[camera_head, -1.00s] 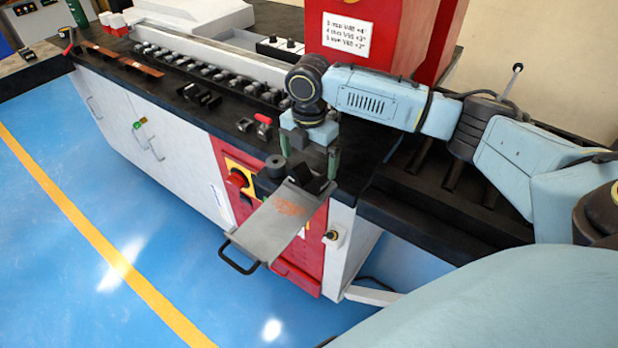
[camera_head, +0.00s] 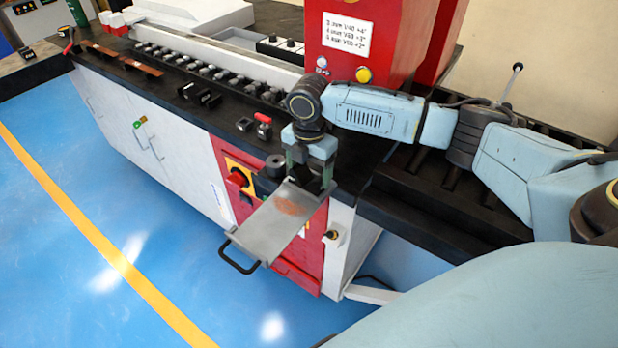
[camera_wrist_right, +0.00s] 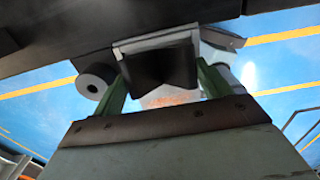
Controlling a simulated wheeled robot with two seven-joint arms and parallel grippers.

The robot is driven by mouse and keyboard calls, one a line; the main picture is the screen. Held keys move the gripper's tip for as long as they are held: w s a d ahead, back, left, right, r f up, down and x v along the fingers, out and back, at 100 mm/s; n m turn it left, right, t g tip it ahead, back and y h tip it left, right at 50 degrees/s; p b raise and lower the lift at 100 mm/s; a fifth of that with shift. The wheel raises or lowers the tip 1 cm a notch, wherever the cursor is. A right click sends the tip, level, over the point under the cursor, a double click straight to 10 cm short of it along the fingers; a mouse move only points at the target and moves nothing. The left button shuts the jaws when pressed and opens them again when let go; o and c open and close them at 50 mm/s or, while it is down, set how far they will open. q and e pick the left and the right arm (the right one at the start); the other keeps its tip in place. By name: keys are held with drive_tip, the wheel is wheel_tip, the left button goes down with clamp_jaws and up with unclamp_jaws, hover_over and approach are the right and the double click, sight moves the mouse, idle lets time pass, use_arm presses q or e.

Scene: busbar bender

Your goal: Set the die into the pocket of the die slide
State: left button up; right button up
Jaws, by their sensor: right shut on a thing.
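The die slide (camera_head: 268,228) is a grey metal plate with a reddish-brown patch and a black loop handle, jutting from the machine front. My right gripper (camera_head: 308,172) is low over its inner end, pointing down. In the right wrist view its green fingers (camera_wrist_right: 160,82) are shut on the dark, blocky die (camera_wrist_right: 163,66), which has a pale grey edge. In the head view the die (camera_head: 307,181) is mostly hidden between the fingers. The pocket is hidden, and I cannot tell whether the die is fully seated. My left gripper is not in view.
A dark round cylinder (camera_head: 275,165) stands close left of the gripper. A red-handled clamp (camera_head: 263,125) and a row of grey dies or knobs lie along the black bench top (camera_head: 225,118). The red machine housing (camera_head: 385,40) rises behind the arm.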

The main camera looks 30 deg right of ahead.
drive_tip(key=shift+w+r, duration=0.1)
drive_tip(key=c, duration=0.5)
wheel_tip(320, 180, up, 10)
drive_tip(key=f, duration=0.1)
drive_tip(key=t+h+b, duration=0.1)
drive_tip(key=h, duration=0.1)
hover_over(309, 180)
drive_tip(key=shift+s+a+f, duration=0.1)
drive_tip(key=shift+a+f, duration=0.1)
drive_tip(key=shift+f, duration=1.65)
drive_tip(key=shift+s+a+f, duration=0.1)
drive_tip(key=shift+a+f, duration=0.05)
drive_tip(key=shift+f, duration=1.65)
